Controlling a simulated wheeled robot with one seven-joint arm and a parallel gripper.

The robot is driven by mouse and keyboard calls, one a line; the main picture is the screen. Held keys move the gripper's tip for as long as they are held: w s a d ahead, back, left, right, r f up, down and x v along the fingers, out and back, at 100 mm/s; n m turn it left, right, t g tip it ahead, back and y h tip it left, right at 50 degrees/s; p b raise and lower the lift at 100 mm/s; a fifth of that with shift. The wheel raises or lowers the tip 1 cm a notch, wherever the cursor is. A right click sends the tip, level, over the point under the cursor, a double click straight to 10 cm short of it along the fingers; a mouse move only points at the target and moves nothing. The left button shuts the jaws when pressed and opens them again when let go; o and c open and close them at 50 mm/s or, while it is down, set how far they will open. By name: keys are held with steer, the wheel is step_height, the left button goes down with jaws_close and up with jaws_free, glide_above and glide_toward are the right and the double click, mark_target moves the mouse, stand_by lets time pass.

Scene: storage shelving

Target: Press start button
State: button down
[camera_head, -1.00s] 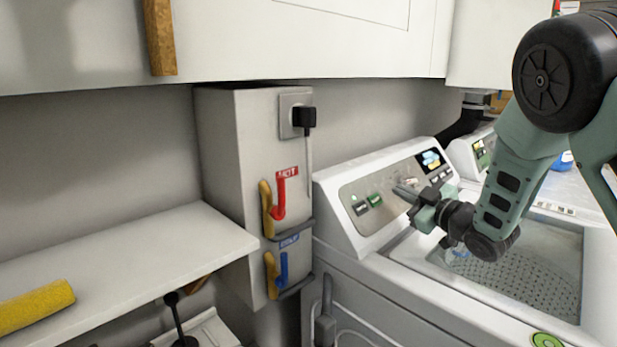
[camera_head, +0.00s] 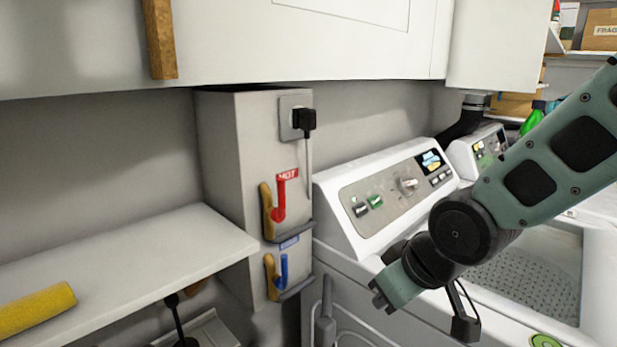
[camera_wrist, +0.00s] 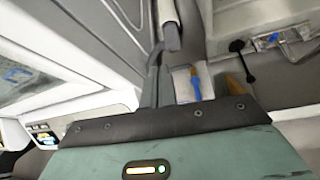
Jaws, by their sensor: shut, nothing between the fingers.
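The washing machine's sloped control panel (camera_head: 395,188) is in the head view. It carries a green button (camera_head: 375,201), a dark button (camera_head: 359,209) beside it, a round knob (camera_head: 407,185) and a small display (camera_head: 430,160). The button labels are too small to read for certain. My gripper (camera_head: 381,297) is shut and empty, in front of and below the panel in the picture, apart from the buttons. The wrist view looks past my gripper towards the wall valves; the buttons cannot be made out there.
A wall box with a red HOT valve (camera_head: 279,200) and a blue valve (camera_head: 284,272) stands left of the machine. A white shelf (camera_head: 150,250) holds a yellow roll (camera_head: 35,309). A second machine (camera_head: 478,150) stands behind. The upper cabinet (camera_head: 300,40) overhangs.

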steer(key=s+d+g+h, duration=0.2)
steer(key=s+g, duration=0.3)
steer(key=s, duration=1.2)
steer(key=shift+s+d+n, duration=0.15)
steer(key=shift+s+n, duration=0.15)
steer(key=shift+s, duration=0.1)
steer(key=shift+w+r, duration=0.1)
